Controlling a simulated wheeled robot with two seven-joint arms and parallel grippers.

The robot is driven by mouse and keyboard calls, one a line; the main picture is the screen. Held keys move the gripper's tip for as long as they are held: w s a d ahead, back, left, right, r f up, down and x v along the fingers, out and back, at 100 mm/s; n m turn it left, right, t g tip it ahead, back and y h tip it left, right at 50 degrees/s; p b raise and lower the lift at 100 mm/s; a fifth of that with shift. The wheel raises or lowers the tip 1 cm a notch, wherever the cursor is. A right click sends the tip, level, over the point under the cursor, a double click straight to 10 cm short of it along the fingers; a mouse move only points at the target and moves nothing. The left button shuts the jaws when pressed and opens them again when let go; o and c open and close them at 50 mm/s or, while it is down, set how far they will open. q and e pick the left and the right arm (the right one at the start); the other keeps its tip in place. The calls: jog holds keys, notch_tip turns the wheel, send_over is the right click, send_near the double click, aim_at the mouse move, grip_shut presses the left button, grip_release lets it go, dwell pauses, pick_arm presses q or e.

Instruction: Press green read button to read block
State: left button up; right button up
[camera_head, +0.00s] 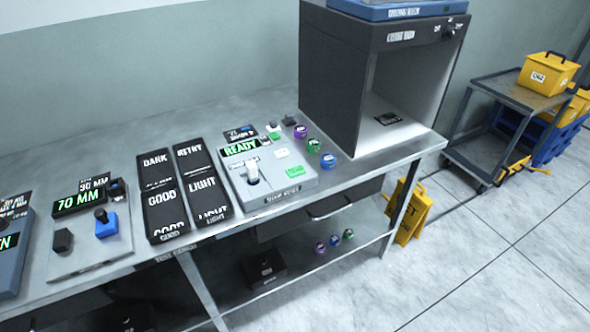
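A grey reader box (284,187) sits on the metal bench, with a lit display (241,147) that reads "READY". A green button (295,171) is at the right of its top face; its label is too small to read surely. Neither of my grippers is in view, and nothing covers the green button.
Dark label panels (158,183) and a "70 MM" device (92,240) lie left on the bench (345,171). A dark open-front cabinet (325,80) stands at right behind small coloured pots (313,145). A cart (500,125) and yellow floor sign (408,212) stand farther right.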

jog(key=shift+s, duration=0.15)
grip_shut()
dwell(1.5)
